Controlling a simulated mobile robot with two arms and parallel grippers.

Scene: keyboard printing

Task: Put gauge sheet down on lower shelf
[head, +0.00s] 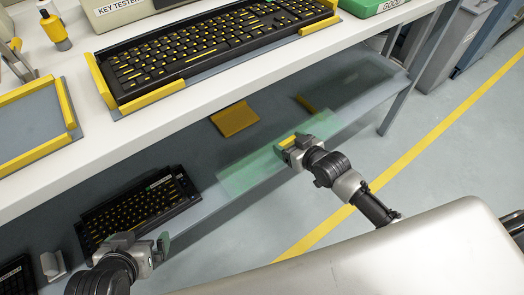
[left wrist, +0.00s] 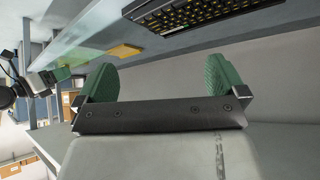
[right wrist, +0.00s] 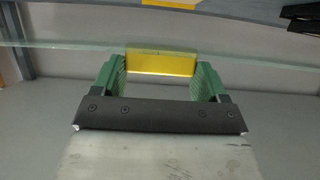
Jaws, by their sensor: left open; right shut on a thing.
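The gauge sheet (head: 245,173) is a clear greenish pane with a yellow grip (right wrist: 162,63). My right gripper (head: 293,146) is shut on that yellow grip, which sits between its green fingers in the right wrist view. The pane lies across the front edge of the lower shelf (head: 218,197) in the head view. I cannot tell whether it touches the shelf. My left gripper (head: 142,245) is open and empty, in front of the shelf near a black keyboard. In the left wrist view its green fingers (left wrist: 158,80) stand apart with nothing between them.
The white upper tabletop (head: 250,72) overhangs the shelf and carries another keyboard (head: 215,45). A shelf post (head: 408,75) stands at the right.

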